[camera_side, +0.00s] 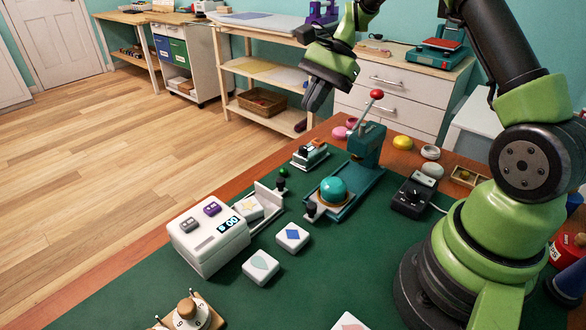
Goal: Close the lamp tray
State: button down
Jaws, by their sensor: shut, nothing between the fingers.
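The lamp (207,247) is a white box with a small lit display and buttons on top, on the green mat at the left of the side view. Its tray (268,199) sticks out from the box toward the upper right, with an upright white front panel at its outer end. A pale tile with a yellowish shape (249,207) lies in the tray. My gripper (316,97) is shut and empty, raised at the top middle, well above and apart from the tray.
A teal press (366,150) with a red-knobbed lever stands right of the tray. A small black-handled device (309,157) and a stamp-like piece (281,182) sit beyond it. Tiles (292,237) lie in front. A black box (412,196) stands at right.

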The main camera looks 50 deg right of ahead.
aim_at(251, 205)
jog(key=d+f+m+y, duration=0.2)
jog(key=d+f+m, duration=0.1)
jog(key=f, duration=0.5)
jog(key=x, duration=1)
jog(key=shift+w+d+f, duration=0.15)
jog(key=shift+w+d, duration=0.05)
jog(key=shift+w, duration=0.15)
jog(key=a, duration=1)
jog(key=shift+a, duration=0.15)
